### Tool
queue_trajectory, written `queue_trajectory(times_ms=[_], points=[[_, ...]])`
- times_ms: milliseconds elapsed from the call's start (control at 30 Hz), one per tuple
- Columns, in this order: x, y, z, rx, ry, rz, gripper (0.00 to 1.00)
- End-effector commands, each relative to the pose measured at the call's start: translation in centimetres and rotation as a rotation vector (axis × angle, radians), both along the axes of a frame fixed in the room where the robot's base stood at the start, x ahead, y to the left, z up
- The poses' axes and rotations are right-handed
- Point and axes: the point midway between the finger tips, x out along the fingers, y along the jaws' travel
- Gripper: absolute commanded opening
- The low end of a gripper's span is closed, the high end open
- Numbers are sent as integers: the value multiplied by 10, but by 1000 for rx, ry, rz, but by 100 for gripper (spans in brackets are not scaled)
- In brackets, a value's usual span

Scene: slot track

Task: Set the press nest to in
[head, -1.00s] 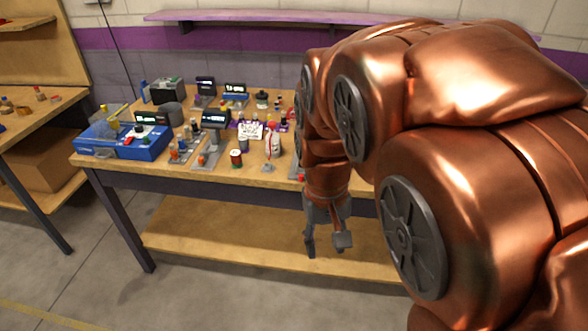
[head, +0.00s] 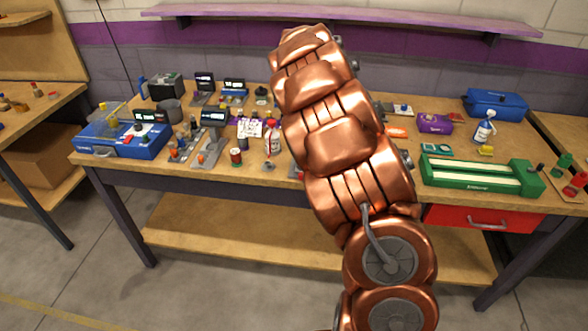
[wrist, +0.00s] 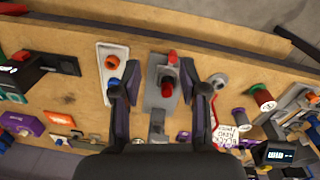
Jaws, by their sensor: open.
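In the wrist view a grey slotted plate (wrist: 154,96) with a red knob (wrist: 168,84) lies on the bench below my gripper (wrist: 159,80). It may be the press nest, but no readable label confirms this. My gripper is open, with one dark finger on each side of the plate and the knob between them in the picture. I cannot tell how far the fingertips are above it. In the head view my arm hides the gripper and most of this spot.
A white track (wrist: 113,50) with orange and blue knobs lies left of the plate in the wrist view. A red drawer (head: 480,218) hangs below.

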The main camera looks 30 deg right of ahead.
Motion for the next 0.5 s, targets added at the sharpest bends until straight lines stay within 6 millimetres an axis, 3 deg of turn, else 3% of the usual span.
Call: queue_trajectory(times_ms=[233, 500], points=[[32, -20, -28, 40, -17, 22, 43], [38, -22, -43, 57, -21, 31, 43]])
